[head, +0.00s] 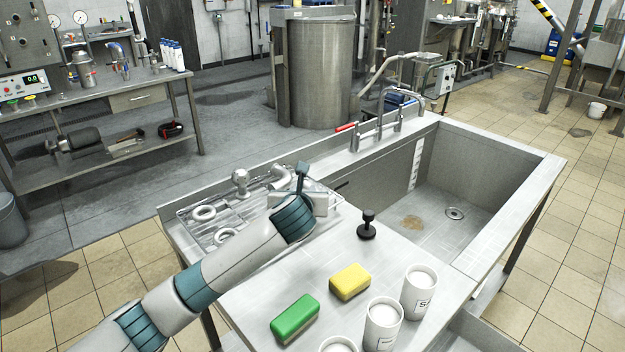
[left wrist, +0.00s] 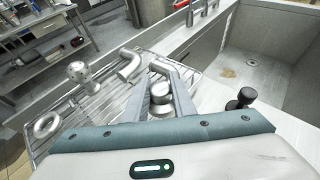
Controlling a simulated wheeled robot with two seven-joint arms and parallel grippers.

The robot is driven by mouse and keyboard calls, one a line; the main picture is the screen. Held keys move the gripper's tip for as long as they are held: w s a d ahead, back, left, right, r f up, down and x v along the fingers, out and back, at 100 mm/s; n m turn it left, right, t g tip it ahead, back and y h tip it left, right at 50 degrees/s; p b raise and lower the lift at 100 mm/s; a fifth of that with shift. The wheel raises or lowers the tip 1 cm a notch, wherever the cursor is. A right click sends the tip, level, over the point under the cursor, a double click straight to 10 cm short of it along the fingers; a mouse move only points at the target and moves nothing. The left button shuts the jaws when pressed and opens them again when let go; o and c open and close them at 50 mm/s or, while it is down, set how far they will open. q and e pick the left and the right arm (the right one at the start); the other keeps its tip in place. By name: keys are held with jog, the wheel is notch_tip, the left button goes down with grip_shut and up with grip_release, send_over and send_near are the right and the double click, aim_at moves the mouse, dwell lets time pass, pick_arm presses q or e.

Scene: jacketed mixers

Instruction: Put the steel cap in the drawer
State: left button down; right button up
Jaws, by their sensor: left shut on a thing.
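My left gripper (left wrist: 163,88) is over the wire rack at the left end of the sink bench, its fingers shut on a small round shiny steel piece, which looks like the steel cap (left wrist: 160,93). In the head view my left gripper (head: 312,198) is seen from behind, and the cap is hidden by the hand. The drawer (head: 138,98) is under the top of the workbench at the far left; its front looks closed. My right gripper is not in view.
The wire rack (head: 185,216) holds steel rings, a ball fitting (head: 240,180) and a bent pipe (head: 285,176). A black knobbed stopper (head: 367,225), yellow sponge (head: 350,282), green sponge (head: 295,318) and white cups stand on the bench. Floor lies between sink bench and workbench (head: 95,98).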

pick_arm(q)
jog(key=s+a+f, duration=0.2)
jog(key=s, duration=0.2)
jog(key=s+a+f, duration=0.2)
jog(key=s+a, duration=0.1)
jog(key=s, duration=0.2)
jog(key=s+a+f, duration=0.2)
jog(key=s+a, duration=0.1)
jog(key=s, duration=0.2)
jog(key=shift+s+f, duration=0.1)
jog(key=shift+f, duration=0.25)
jog(key=s+a, duration=0.1)
jog(key=s, duration=0.3)
jog(key=s+a, duration=0.2)
jog(key=s, duration=0.2)
jog(key=s+a, duration=0.2)
jog(key=s, duration=0.2)
jog(key=shift+a+r, duration=0.1)
jog(key=shift+a, duration=0.1)
